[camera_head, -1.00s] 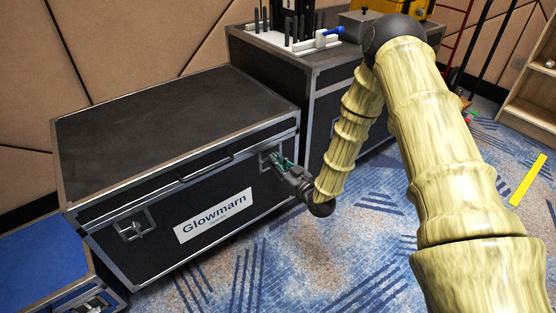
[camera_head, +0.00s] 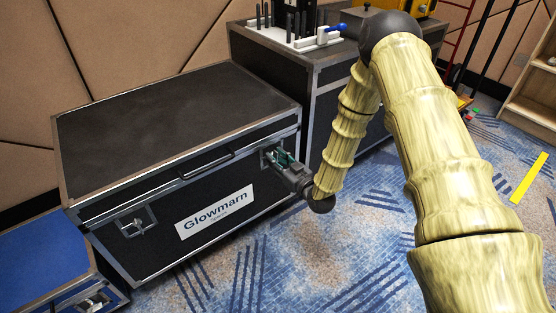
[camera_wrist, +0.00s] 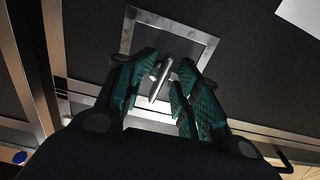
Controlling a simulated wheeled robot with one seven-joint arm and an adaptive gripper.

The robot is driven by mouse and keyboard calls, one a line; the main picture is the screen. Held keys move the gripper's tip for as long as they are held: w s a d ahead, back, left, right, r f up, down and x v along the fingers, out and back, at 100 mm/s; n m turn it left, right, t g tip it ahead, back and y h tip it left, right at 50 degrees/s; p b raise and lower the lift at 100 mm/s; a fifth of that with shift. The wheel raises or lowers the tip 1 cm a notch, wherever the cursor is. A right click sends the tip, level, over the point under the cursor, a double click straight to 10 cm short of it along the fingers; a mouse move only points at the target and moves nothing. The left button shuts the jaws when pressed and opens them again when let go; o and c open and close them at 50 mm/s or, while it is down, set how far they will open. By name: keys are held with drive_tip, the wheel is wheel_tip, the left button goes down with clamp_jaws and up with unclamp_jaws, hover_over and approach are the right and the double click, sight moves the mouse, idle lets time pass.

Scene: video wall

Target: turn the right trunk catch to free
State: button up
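The black trunk (camera_head: 170,125) with metal edges and a "Glowmarn" label stands closed on the carpet. Its right catch shows in the wrist view as a square metal plate (camera_wrist: 187,42) with a small silver turning piece (camera_wrist: 161,82). My gripper (camera_head: 281,157) is at the right end of the trunk's front and hides most of this catch in the head view. In the wrist view my gripper (camera_wrist: 163,78) is open, its green-padded fingers on either side of the turning piece. A gap shows beside the piece; I cannot tell whether either finger touches it. The left catch (camera_head: 137,223) is in plain view.
A second dark case (camera_head: 335,85) stands behind to the right, with a white rack (camera_head: 295,40) on top. A blue-topped case (camera_head: 40,258) is at the lower left. Carpet (camera_head: 320,250) in front of the trunk is clear.

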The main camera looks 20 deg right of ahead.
drive_tip(key=shift+s+r, duration=0.1)
idle(0.3)
drive_tip(key=shift+s+d, duration=0.15)
drive_tip(key=shift+s, duration=0.25)
drive_tip(key=v, duration=1.1)
drive_tip(key=shift+s, duration=0.1)
